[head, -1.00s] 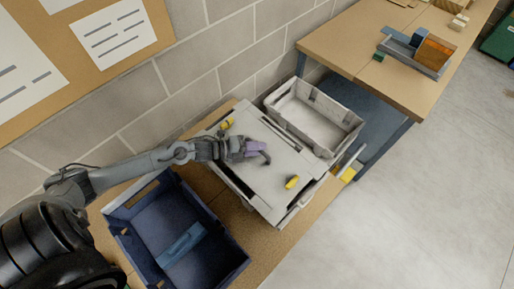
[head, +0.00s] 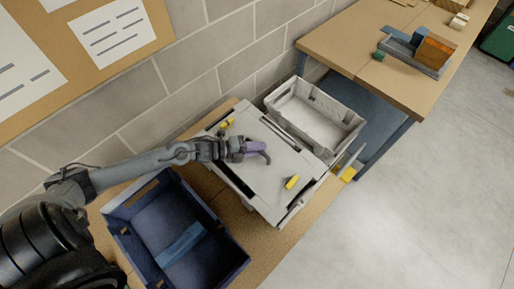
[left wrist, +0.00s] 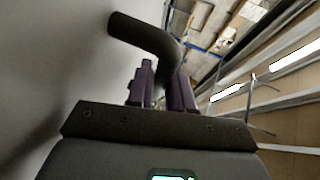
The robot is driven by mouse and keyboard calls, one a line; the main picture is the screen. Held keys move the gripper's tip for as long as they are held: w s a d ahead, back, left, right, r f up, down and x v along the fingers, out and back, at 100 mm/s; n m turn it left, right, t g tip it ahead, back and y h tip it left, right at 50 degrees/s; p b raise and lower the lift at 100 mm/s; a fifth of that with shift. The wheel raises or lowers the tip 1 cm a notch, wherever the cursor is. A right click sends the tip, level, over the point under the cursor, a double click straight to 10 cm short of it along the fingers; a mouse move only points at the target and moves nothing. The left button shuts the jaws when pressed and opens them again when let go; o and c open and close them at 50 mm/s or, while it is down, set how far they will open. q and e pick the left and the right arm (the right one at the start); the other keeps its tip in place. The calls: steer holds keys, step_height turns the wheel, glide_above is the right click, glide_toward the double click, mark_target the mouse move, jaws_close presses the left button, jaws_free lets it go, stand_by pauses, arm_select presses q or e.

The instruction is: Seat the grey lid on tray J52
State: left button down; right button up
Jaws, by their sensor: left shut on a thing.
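The grey lid (head: 262,178) is a broad flat panel lying over a light grey tray (head: 293,212) on the bench. I cannot read a label on the tray, and I cannot tell whether the lid is fully down all round. Yellow clips show at the lid's far left (head: 229,122) and near right (head: 292,182). My left gripper (head: 250,148), with purple fingers, is over the lid's middle, shut on its dark curved handle (head: 266,157). The handle also shows in the left wrist view (left wrist: 145,32), crossing behind the fingers. My right gripper is out of view.
An open blue bin (head: 215,218) stands left of the tray. An empty light grey crate (head: 345,140) stands just behind right. A wooden table (head: 345,45) at the back right carries an orange box (head: 436,50) and small blocks. A block wall (head: 215,70) runs behind the bench.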

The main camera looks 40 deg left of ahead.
arm_select(q)
steer(key=shift+f, duration=0.25)
steer(key=shift+r, duration=0.2)
steer(key=shift+r+p, duration=0.35)
steer(key=shift+r, duration=0.05)
steer(key=shift+r, duration=0.1)
steer(key=shift+r+p, duration=0.15)
steer(key=shift+p, duration=0.15)
stand_by(0.7)
steer(key=shift+f, duration=0.25)
steer(key=shift+f+b, duration=0.55)
steer(key=shift+b, duration=0.1)
steer(key=c, duration=1.3)
jaws_free()
